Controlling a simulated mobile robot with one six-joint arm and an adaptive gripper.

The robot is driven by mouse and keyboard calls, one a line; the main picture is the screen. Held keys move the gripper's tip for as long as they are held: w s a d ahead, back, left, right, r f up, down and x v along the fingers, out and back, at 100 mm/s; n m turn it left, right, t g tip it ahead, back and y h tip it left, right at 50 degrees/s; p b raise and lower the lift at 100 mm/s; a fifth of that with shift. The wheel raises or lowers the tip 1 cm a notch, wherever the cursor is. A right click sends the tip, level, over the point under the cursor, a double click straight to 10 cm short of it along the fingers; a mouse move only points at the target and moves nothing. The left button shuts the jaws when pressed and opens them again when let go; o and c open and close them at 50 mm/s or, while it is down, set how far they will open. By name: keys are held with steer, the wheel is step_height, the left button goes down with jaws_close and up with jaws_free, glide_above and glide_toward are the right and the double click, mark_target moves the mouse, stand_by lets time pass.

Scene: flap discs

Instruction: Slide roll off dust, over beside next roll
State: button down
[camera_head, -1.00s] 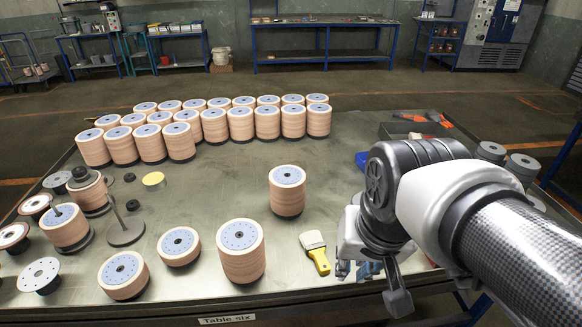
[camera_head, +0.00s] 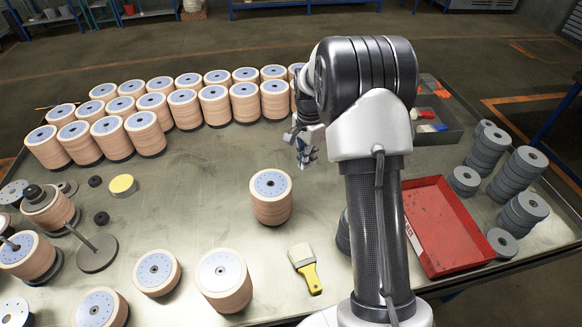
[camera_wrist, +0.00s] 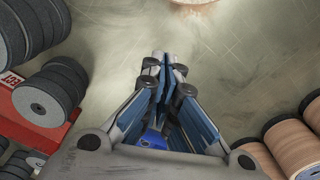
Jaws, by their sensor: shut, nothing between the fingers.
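A lone roll of tan flap discs with a pale blue-grey top (camera_head: 271,205) stands upright mid-table. Its edge also shows at the top of the wrist view (camera_wrist: 195,3). I cannot make out dust around the roll's base.
A yellow-handled brush (camera_head: 305,267) lies front right of the lone roll. More rolls (camera_head: 157,274) stand at the front left, near a spindle stand (camera_head: 97,255). A red tray (camera_head: 440,225) and grey disc stacks (camera_head: 515,173) are at right. The table between lone roll and rows is clear.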

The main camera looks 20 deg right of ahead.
steer(key=f+b, duration=0.1)
steer(key=f, duration=0.4)
steer(key=f+b, duration=0.1)
steer(key=f, duration=0.3)
steer(key=shift+s+f+b, duration=0.2)
steer(key=shift+f+b, duration=0.15)
steer(key=shift+b, duration=0.05)
steer(key=a, duration=0.3)
steer(key=shift+s+a+b, duration=0.1)
steer(key=shift+s+b, duration=0.25)
steer(key=shift+a, duration=0.35)
steer(key=shift+s, duration=0.1)
steer(key=s+a, duration=0.1)
steer(key=a, duration=0.6)
steer(key=s+a+p, duration=0.1)
steer(key=s+a, duration=0.1)
steer(key=a, duration=0.5)
steer(key=s+a+p, duration=0.1)
steer(key=s+a, duration=0.1)
steer(key=a, duration=0.5)
steer(key=shift+s, duration=0.1)
